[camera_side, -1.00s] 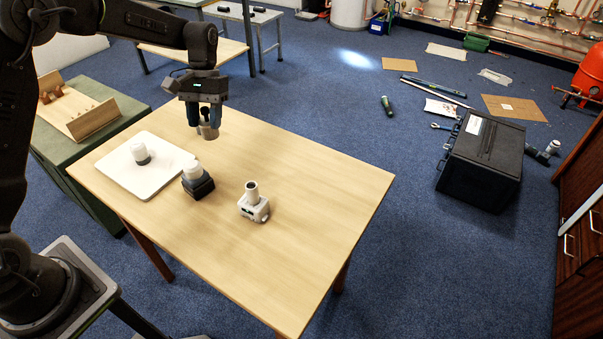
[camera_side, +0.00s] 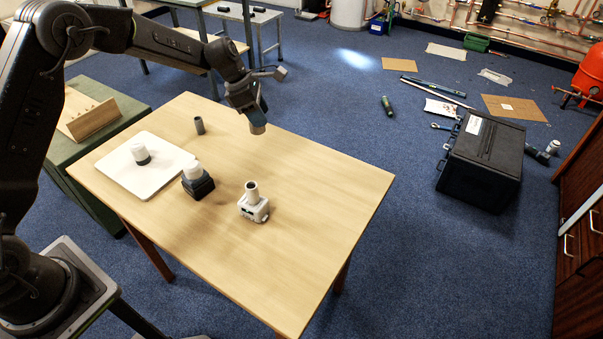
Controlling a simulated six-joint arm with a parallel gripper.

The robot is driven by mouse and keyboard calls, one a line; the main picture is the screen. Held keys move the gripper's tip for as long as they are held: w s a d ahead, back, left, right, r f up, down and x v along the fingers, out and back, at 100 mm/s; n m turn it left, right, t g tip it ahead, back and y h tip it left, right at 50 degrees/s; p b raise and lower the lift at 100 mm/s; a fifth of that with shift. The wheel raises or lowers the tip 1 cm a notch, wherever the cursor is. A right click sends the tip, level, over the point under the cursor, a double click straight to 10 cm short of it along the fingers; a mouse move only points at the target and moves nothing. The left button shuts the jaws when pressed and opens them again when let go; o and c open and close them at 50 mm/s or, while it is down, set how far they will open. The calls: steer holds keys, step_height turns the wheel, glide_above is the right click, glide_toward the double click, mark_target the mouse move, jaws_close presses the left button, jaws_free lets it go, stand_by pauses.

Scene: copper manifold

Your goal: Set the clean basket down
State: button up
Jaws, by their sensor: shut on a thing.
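My gripper (camera_side: 252,112) is tilted and shut on a small tan-grey round piece, which I take to be the clean basket (camera_side: 257,128). The basket hangs at the fingertips over the far part of the wooden table (camera_side: 300,205). It appears to be above the tabletop, but the exact gap is hard to tell. Most of the basket's upper part is hidden by the fingers. A dark grey cylinder (camera_side: 199,125) stands upright on the table to the left of my gripper.
A white board (camera_side: 148,182) at the table's left bears a white-and-dark cup (camera_side: 140,153). A black block with a white top (camera_side: 197,181) and a white device with a grey tube (camera_side: 254,202) stand mid-table. The table's right part is clear.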

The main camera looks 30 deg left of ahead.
steer(key=shift+w+d+f, duration=0.6)
steer(key=shift+d+f, duration=1.25)
steer(key=shift+f, duration=0.25)
steer(key=shift+w+d+f, duration=0.65)
steer(key=shift+d+f, duration=1.2)
steer(key=shift+f, duration=0.25)
steer(key=shift+w+d+f, duration=0.6)
steer(key=shift+d+f, duration=1.25)
steer(key=shift+f, duration=0.25)
steer(key=o, duration=0.9)
steer(key=shift+f, duration=0.1)
steer(key=shift+o, duration=0.2)
